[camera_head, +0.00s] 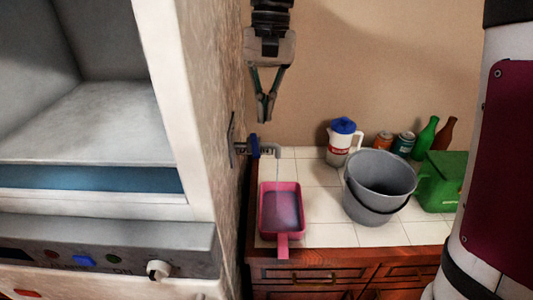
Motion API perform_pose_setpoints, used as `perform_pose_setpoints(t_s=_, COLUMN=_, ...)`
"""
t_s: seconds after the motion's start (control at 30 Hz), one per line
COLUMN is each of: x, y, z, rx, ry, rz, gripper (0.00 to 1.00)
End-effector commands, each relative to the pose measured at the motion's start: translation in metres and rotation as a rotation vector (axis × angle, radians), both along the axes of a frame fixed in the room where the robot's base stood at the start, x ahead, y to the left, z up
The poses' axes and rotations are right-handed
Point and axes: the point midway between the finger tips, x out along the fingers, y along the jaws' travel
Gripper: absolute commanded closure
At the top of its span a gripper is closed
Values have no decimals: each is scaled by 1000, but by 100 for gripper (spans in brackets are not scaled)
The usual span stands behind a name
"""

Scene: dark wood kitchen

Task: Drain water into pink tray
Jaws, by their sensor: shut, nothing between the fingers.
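The pink tray (265,215) with a handle toward the front edge lies on the white tiled counter and holds greyish liquid. A metal tap (266,150) with a blue handle (254,145) sticks out of the side wall above the tray. A thin line, which looks like a stream of water, runs from its spout down toward the tray. My gripper (266,120) hangs fingers down just above the tap, shut and empty. Whether it touches the tap, I cannot tell.
A grey bucket (380,175) stands right of the tray. Behind it are a white jug with a blue lid (343,140), two cans, a green bottle (426,137) and a brown bottle. A green box (440,185) is at the right. A white appliance (100,230) fills the left.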

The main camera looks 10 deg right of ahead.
Motion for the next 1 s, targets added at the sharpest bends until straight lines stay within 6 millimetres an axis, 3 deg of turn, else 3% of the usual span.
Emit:
perform_pose_setpoints(t_s=0.03, x=-1, y=-13, z=-21, rx=38, ry=83, rz=-78, gripper=100)
perform_pose_setpoints(t_s=0.2, x=-12, y=-42, z=-67, rx=223, ry=350, rz=-343, gripper=100)
perform_pose_setpoints(t_s=0.4, x=-16, y=-73, z=-97, rx=499, ry=625, rz=-651, gripper=100)
perform_pose_setpoints(t_s=0.6, x=-8, y=-112, z=-108, rx=824, ry=840, rz=-927, gripper=100)
perform_pose_setpoints(t_s=0.8, x=1, y=-148, z=-109, rx=1067, ry=949, rz=-1087, gripper=100)
perform_pose_setpoints(t_s=1.0, x=3, y=-156, z=-108, rx=1140, ry=975, rz=-1128, gripper=100)
